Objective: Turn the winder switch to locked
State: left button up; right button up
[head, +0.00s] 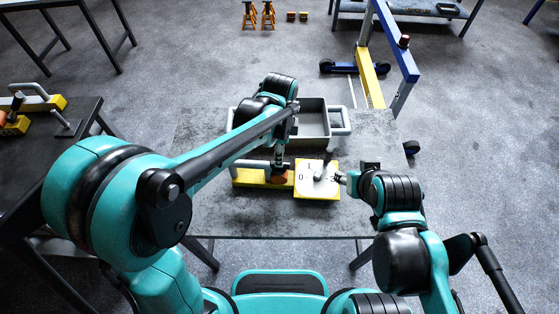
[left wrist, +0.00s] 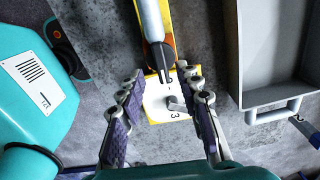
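I cannot tell exactly which mark the knob points to.
Left of the plate lies a yellow unit with a grey bar (head: 250,163) and an orange-black end. A grey tray (head: 313,120) stands behind on the grey table (head: 220,215). A blue and yellow stand (head: 370,75) is beyond. The table's front is clear.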

pick_arm(q)
jog(key=shift+f+b, duration=0.65)
jog(key=shift+f, duration=1.75)
grip_shut()
jog(key=shift+n, duration=0.4)
jog(key=n, duration=0.3)
jog(key=shift+n, duration=0.3)
jog(key=n, duration=0.4)
jog(key=shift+n+p, duration=0.3)
jog(key=shift+p, duration=0.05)
jog(key=n, duration=0.4)
jog(key=shift+n, duration=2.5)
